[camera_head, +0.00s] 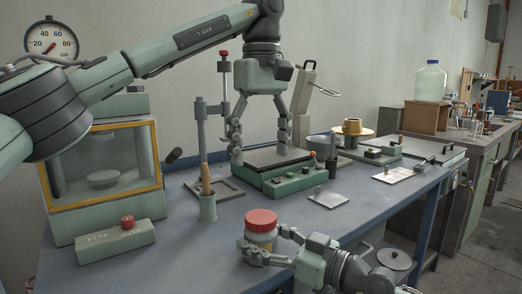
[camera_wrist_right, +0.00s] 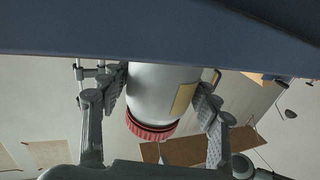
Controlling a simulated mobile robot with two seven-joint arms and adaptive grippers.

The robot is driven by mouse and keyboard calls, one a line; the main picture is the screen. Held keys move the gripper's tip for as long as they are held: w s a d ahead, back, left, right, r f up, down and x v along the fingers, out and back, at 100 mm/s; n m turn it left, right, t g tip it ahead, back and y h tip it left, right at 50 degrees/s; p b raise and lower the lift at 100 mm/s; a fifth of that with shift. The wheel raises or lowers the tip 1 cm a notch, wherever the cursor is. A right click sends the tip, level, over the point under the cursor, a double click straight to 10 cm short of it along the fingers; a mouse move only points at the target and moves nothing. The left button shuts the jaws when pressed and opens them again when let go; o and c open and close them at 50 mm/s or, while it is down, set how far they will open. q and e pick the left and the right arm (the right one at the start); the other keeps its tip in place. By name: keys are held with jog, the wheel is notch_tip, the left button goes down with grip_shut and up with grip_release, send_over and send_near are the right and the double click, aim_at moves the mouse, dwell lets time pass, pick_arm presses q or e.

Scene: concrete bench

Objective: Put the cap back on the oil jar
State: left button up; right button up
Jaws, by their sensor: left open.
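The oil jar (camera_head: 262,240), pale with a yellowish label, is at the front edge of the bench. A red cap (camera_head: 261,219) sits on its mouth; I cannot tell whether it is tight. My right gripper (camera_head: 264,250) has its fingers on both sides of the jar body, below the cap. In the right wrist view the jar (camera_wrist_right: 158,92) appears upside down between the two finger pads, with the ribbed red cap (camera_wrist_right: 150,128) lowest. My left gripper (camera_head: 259,145) is open and empty over the green-based device, away from the jar.
A green device with a dark top plate (camera_head: 292,179) is under my left gripper. A glass-fronted cabinet (camera_head: 102,170), a box with a red button (camera_head: 115,240) and a cup with a wooden-handled tool (camera_head: 207,207) stand left. A small metal plate (camera_head: 328,198) lies right of the jar.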

jog(key=o, duration=0.3)
jog(key=v, duration=1.2)
jog(key=shift+s, duration=0.1)
